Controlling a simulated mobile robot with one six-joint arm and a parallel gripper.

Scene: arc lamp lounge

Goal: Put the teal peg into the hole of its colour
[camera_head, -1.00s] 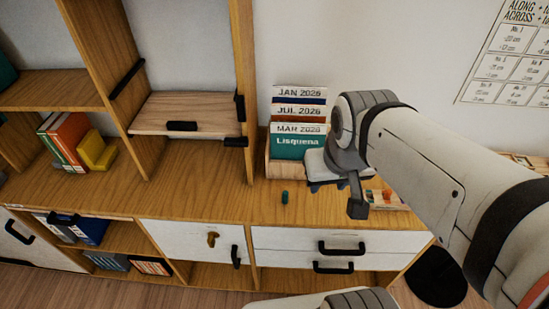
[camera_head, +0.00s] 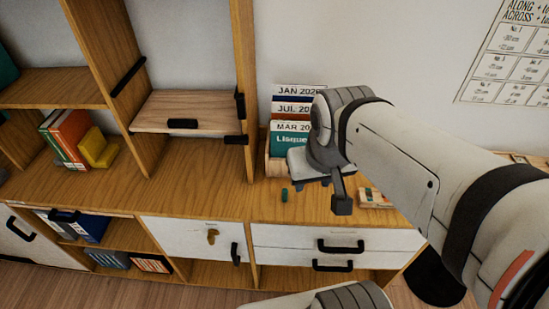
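The teal peg (camera_head: 284,195) stands on the wooden counter, left of my gripper, small in view. My gripper (camera_head: 312,185) hangs above the counter just right of the peg, not touching it. Its two dark fingertips show apart, with nothing seen between them. A light wooden block (camera_head: 376,199) with some small coloured parts lies on the counter to the right, partly behind my arm. Its holes and their colours are too small and covered to tell.
A wooden holder with books and date cards (camera_head: 291,137) stands behind my gripper. A shelf upright (camera_head: 244,95) rises to the left. White drawers with black handles (camera_head: 340,247) are below the counter edge. The counter left of the peg is clear.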

